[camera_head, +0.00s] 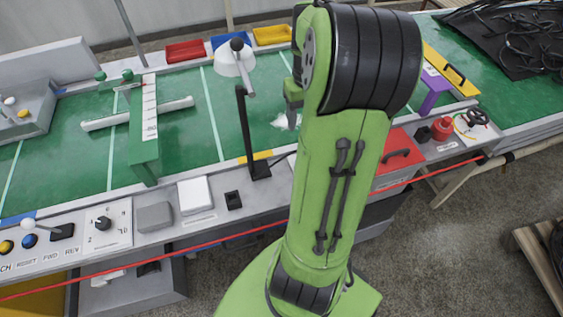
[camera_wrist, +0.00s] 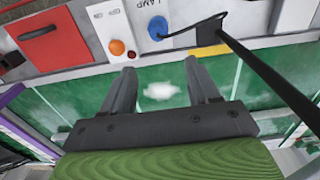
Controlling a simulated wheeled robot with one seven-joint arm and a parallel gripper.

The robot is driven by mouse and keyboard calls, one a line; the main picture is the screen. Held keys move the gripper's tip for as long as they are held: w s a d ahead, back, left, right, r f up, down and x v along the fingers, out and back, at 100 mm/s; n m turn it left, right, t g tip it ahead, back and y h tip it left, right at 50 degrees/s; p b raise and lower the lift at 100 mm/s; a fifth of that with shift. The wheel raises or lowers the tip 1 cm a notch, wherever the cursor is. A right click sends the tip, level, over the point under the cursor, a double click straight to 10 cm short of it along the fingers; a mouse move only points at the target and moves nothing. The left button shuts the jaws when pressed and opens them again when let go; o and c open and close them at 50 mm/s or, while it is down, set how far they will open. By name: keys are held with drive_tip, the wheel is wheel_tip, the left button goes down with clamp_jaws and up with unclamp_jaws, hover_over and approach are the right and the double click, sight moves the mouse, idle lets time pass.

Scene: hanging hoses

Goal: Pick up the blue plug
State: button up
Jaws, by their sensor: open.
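The blue plug (camera_wrist: 157,28) sits on a white panel marked LAMP (camera_wrist: 143,10) at the top of the wrist view. A dark cable runs from it to the right, towards the lamp's black post (camera_wrist: 262,75). My gripper (camera_wrist: 160,68) is open and empty, with its two fingers apart over the green surface. The plug lies beyond the fingertips, roughly in line with the gap between them. In the head view the plug is not visible, and my arm covers that part of the bench edge.
The lamp (camera_head: 234,62) with its black post stands left of my arm. An orange button (camera_wrist: 117,47) and a red panel with a handle (camera_wrist: 48,40) are left of the plug. A red line (camera_head: 150,273) crosses the bench front. Green surface lies under my gripper.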

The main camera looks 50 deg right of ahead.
drive_tip(key=f+b, duration=0.2)
drive_tip(key=f, duration=0.3)
drive_tip(key=f+b, duration=0.2)
drive_tip(key=f, duration=0.3)
drive_tip(key=f+b, duration=0.2)
drive_tip(key=f, duration=0.3)
drive_tip(key=shift+s, duration=0.3)
drive_tip(key=shift+r, duration=0.1)
clamp_jaws()
wheel_tip(320, 180, up, 10)
drive_tip(key=p, duration=0.4)
drive_tip(key=shift+r, duration=0.1)
